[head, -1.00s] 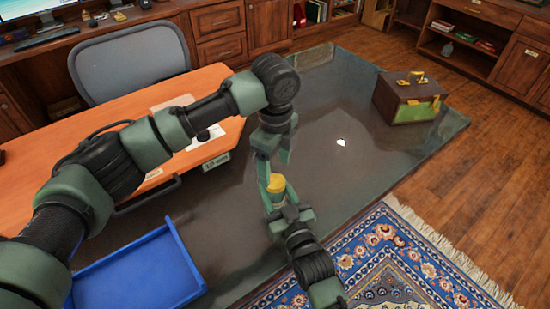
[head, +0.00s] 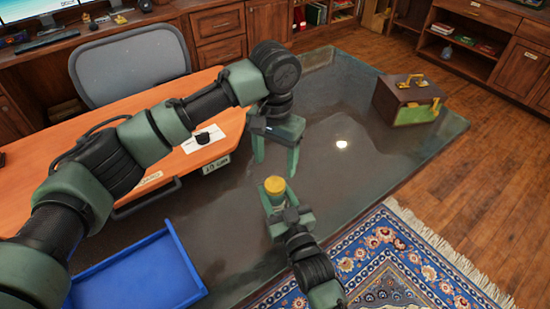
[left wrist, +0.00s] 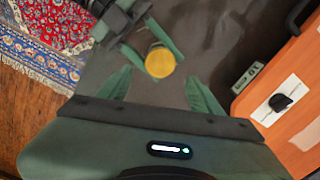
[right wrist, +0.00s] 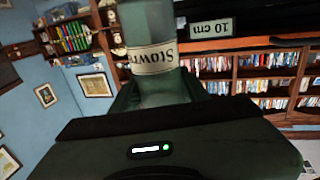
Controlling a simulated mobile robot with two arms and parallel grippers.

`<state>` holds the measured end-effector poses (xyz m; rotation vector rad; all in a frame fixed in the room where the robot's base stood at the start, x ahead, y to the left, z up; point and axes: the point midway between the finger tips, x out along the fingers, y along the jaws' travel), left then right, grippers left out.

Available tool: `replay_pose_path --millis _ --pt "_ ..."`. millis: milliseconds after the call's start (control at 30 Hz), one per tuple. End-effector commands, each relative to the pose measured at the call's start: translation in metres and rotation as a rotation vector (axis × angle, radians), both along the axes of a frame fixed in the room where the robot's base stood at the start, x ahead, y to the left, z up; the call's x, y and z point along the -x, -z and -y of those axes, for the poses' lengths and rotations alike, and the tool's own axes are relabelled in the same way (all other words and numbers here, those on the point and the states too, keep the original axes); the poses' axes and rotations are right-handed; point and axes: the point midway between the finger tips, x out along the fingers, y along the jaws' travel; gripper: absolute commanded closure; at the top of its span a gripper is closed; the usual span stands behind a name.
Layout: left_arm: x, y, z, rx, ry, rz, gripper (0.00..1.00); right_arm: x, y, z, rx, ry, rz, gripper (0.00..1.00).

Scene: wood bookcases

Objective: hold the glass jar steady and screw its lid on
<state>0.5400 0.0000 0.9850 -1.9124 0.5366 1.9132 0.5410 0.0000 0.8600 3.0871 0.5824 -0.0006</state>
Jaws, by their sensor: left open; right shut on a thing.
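The glass jar (head: 278,200) stands upright in my right gripper (head: 280,212), which is shut on its body. A yellow lid (head: 275,184) sits on top of the jar; whether it is threaded down cannot be told. The lid also shows round from above in the left wrist view (left wrist: 160,62). My left gripper (head: 275,169) points down above the lid, open and empty, its fingers apart from it. In the right wrist view the jar's glass (right wrist: 146,22) and its cream label (right wrist: 150,58) show close up, upside down.
An orange desk (head: 95,180) is at the left, with a blue tray (head: 172,268) in front of it. A brown box with yellow handle (head: 400,102) stands at the back right. A patterned rug (head: 400,260) lies at lower right.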

Motion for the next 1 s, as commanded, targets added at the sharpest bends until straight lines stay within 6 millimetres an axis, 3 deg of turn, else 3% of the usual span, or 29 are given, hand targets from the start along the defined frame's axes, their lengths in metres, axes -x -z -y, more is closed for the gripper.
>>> replay_pose_path --millis 267,700,1000 --pt "0.0 0.005 0.0 -0.001 0.002 0.0 0.35 0.0 0.0 0.0 0.0 0.0 0.001 1.0" --pt "0.0 0.066 0.0 -0.001 0.003 -0.002 0.35 0.0 -0.001 0.0 0.0 0.0 0.001 1.0" --pt "0.0 0.081 0.0 -0.001 0.003 0.001 0.35 0.0 0.0 0.0 0.0 0.0 0.001 1.0"
